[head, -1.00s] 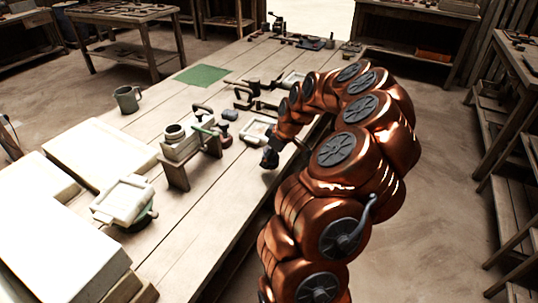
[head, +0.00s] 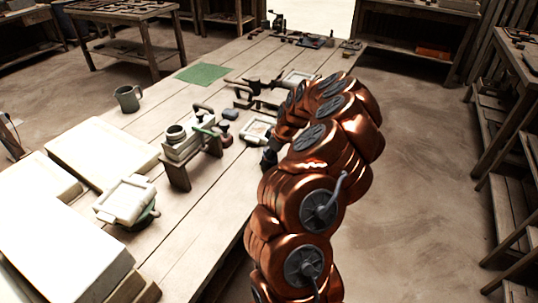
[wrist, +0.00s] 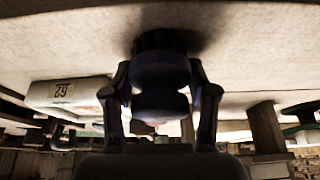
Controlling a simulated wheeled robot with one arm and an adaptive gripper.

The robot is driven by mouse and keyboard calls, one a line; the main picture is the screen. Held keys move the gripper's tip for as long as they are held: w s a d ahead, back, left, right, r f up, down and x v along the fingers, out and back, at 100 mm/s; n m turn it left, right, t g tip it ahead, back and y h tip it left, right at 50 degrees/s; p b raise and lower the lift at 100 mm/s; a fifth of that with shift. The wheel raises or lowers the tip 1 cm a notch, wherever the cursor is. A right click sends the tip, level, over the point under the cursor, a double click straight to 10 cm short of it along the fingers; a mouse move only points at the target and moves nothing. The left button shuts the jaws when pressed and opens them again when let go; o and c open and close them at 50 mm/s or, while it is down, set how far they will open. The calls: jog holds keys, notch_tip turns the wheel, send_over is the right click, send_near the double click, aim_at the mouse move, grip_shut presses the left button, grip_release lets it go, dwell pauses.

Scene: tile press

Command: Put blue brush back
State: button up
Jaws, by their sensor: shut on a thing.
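The blue brush (wrist: 160,78) is between the two fingers of my gripper (wrist: 160,92) in the wrist view. Its rounded body looks dark blue, and its dark end (wrist: 166,40) points to a pale surface at the top of the picture. I cannot tell whether it touches that surface. In the head view my gripper (head: 268,157) is low at the right edge of the workbench (head: 215,205), near a white framed tray (head: 257,131). The brush is not clear there; my arm hides much of that area.
A wooden stand (head: 178,178) with a pale block and ring is left of my gripper. A red-brown knobbed tool (head: 225,136) stands beside it. White slabs (head: 100,150), a mug (head: 128,98) and a green mat (head: 203,73) lie further left. Bench front near my gripper is clear.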

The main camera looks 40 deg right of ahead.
jog(key=shift+f, duration=0.2)
jog(key=o, duration=1.3)
jog(key=shift+r, duration=0.1)
jog(key=shift+o, duration=0.2)
